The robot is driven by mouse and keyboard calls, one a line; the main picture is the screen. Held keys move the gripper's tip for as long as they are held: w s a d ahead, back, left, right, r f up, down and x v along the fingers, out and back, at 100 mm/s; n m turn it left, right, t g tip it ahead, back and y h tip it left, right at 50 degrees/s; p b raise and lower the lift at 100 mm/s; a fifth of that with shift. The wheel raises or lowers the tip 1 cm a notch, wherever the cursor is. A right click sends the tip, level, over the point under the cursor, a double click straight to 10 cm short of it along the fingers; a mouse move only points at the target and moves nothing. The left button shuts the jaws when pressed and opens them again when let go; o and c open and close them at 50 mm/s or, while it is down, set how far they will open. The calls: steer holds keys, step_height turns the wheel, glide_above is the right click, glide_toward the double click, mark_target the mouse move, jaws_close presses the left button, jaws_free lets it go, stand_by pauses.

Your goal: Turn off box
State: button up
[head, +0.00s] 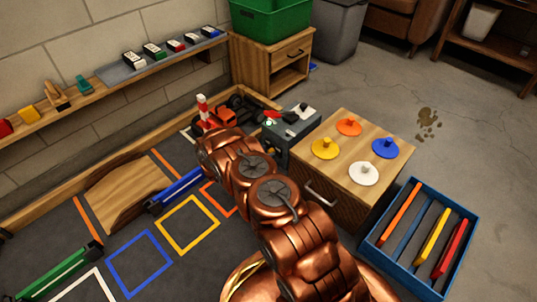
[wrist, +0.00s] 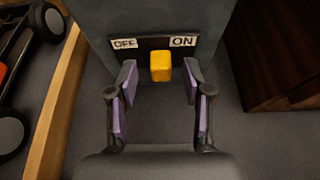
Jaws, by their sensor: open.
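The grey box (wrist: 215,20) fills the top middle of the wrist view. Its dark panel carries an OFF label (wrist: 125,43) at left and an ON label (wrist: 183,41) at right. A yellow switch (wrist: 160,66) sticks out between them, closer to the ON label. My gripper (wrist: 160,82) is open, its purple-padded fingers on either side of the switch with gaps to both. In the head view a grey box (head: 282,154) stands beside the wooden cabinet; my copper arm hides my gripper and the switch there.
The wooden cabinet (head: 318,196) with colored knobbed discs stands right of the box. A blue crate (head: 372,252) with colored bars is at front right. An orange-and-black car (head: 215,117) sits left of the box, behind a wooden edge (wrist: 52,125) in the wrist view.

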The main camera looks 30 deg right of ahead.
steer(key=shift+x, duration=0.85)
jaws_close()
